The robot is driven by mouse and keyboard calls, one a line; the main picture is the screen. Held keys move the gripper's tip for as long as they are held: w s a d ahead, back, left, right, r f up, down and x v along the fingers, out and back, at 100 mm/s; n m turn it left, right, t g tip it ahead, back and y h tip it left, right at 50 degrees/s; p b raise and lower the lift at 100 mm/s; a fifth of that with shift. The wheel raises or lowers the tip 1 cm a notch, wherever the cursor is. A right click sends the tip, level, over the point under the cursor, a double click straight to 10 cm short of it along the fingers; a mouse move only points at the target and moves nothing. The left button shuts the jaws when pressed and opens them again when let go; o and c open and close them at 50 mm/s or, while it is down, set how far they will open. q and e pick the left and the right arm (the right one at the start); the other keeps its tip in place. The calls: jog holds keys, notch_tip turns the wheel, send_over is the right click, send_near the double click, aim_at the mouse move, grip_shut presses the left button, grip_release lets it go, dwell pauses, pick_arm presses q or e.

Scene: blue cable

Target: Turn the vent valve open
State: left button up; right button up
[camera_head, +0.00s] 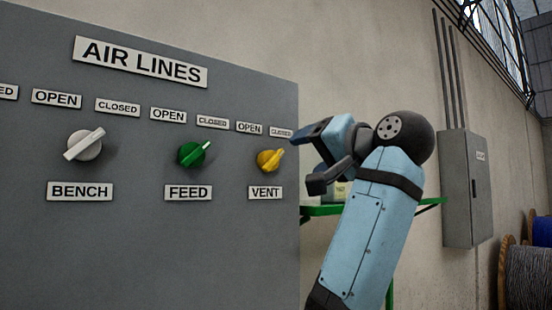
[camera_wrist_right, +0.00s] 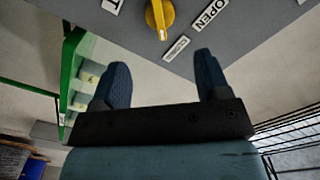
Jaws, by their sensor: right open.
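The yellow vent valve knob (camera_head: 270,160) is on the grey AIR LINES panel (camera_head: 200,240), above the VENT label (camera_head: 265,193). Its handle slants to the upper right, toward the CLOSED label (camera_head: 281,133) and away from the OPEN label (camera_head: 249,127). My right gripper (camera_head: 317,157) is just right of the panel's edge in the head view, open and apart from the knob. In the right wrist view the yellow knob (camera_wrist_right: 160,15) is at the top, beyond the two open, empty fingers (camera_wrist_right: 160,65). My left gripper is not in view.
The green feed knob (camera_head: 193,154) and white bench knob (camera_head: 84,145) are on the same panel, left of the vent knob. A green-framed shelf (camera_head: 320,210) stands behind my right arm. A grey wall box (camera_head: 466,190) and cable reels (camera_head: 527,270) are at the right.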

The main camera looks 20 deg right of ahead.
aim_at(277, 159)
jog(key=p+x, duration=0.2)
jog(key=x, duration=0.8)
jog(key=shift+w+a, duration=0.2)
jog(key=shift+w, duration=0.15)
jog(key=c, duration=0.9)
